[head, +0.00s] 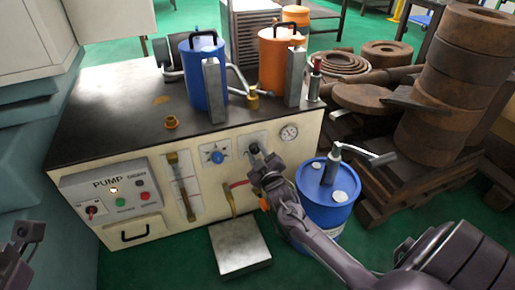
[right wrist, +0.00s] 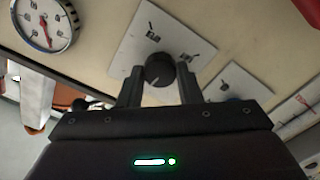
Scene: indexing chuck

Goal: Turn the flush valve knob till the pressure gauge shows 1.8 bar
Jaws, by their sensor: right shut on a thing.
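The black knob (right wrist: 160,70) sits on a white label plate (right wrist: 128,50) on the cream front panel; its lettering is too small to read surely. My right gripper (head: 258,158) is at this knob, with its two fingers (right wrist: 160,88) on either side, shut on it. The knob's pale pointer line shows in the right wrist view. The round pressure gauge (head: 289,132) is right of the knob in the head view. It also shows at the upper left of the right wrist view (right wrist: 45,25), with a red needle; I cannot read its value surely. My left gripper (head: 28,232) is partly visible at the left edge, its jaws unclear.
A blue knob (head: 217,157) on a white plate is left of my right gripper. A pump switch box (head: 112,195) is further left. A blue drum (head: 326,190) stands close to my right arm. Blue (head: 203,80) and orange (head: 273,65) canisters stand on the bench top. Rusty parts are stacked right.

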